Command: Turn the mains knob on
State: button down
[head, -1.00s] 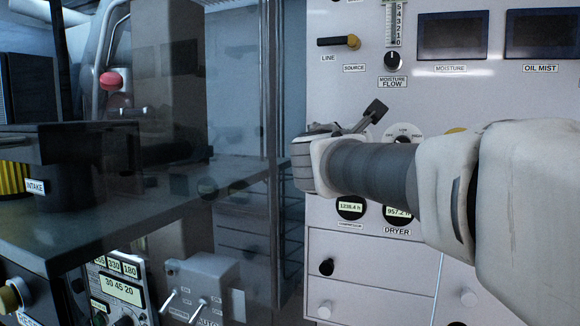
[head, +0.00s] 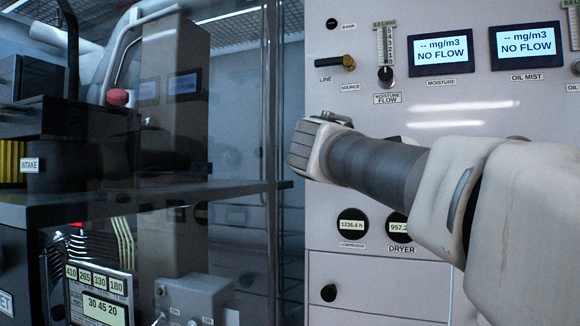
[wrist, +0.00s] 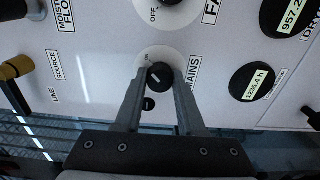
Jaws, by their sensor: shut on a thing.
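The mains knob (wrist: 160,79) is a round black knob with a white pointer mark, on a pale round plate on the panel. The MAINS label (wrist: 192,73) is beside it in the wrist view. My gripper (wrist: 160,75) has its two fingers on either side of the knob, shut on it. In the head view my arm covers the mains knob and my fingers.
Two lit screens, moisture (head: 440,55) and oil mist (head: 527,45), read NO FLOW. The line source valve (head: 336,63) and moisture flow knob (head: 385,75) are above my arm. A dark shelf edge (head: 240,190) juts in at the left.

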dwell(0.4)
jog(key=c, duration=0.5)
grip_release()
jog(key=shift+s, duration=0.1)
